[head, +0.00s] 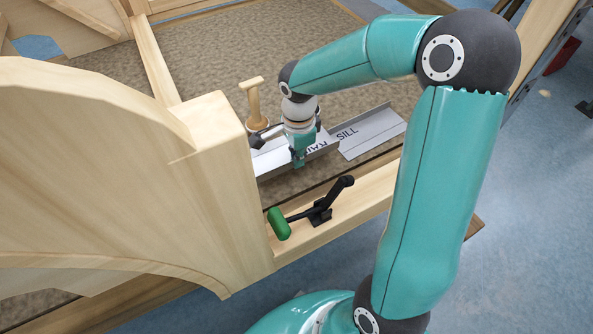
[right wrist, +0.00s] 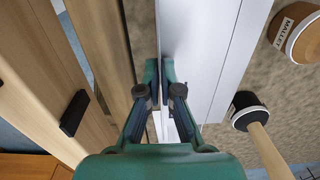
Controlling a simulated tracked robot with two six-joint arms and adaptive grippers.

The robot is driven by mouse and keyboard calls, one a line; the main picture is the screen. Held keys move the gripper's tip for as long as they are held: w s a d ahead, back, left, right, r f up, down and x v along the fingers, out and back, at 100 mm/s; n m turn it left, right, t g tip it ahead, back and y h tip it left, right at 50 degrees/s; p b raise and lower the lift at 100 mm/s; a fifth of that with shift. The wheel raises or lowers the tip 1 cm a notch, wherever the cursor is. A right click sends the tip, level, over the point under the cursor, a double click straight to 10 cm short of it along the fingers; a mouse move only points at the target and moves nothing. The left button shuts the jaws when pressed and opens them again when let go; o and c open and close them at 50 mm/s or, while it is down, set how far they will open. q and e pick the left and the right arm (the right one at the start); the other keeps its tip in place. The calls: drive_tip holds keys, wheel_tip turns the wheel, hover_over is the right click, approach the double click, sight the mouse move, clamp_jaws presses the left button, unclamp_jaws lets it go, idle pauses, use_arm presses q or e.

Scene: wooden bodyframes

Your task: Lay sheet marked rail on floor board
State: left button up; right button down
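The grey metal sheet marked rail (head: 275,160) lies along the brown speckled floor board (head: 335,85), low over it or on it; I cannot tell which. Its lettering is partly hidden by my right gripper (head: 300,160). In the right wrist view, the sheet (right wrist: 203,50) shows a thin upright lip, and the fingers of the right gripper (right wrist: 161,88) close on it from both sides. A second sheet, marked sill (head: 372,132), lies just to the right of it. My left gripper is not in view.
A toggle clamp with a green handle (head: 278,223) sits on the near wooden beam (head: 340,212). A wooden mallet (head: 253,97) stands behind the rail sheet. A tall curved wooden panel (head: 110,170) fills the left.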

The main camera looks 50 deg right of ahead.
sight(297, 178)
drive_tip(key=shift+f+b, duration=0.35)
drive_tip(key=shift+f, duration=2.1)
drive_tip(key=shift+f, duration=0.15)
drive_tip(key=c, duration=1.3)
unclamp_jaws()
drive_tip(key=shift+r, duration=0.5)
wheel_tip(297, 178, up, 11)
drive_tip(key=shift+s+r+p, duration=0.1)
drive_tip(key=shift+r+p, duration=0.05)
drive_tip(key=shift+p, duration=0.8)
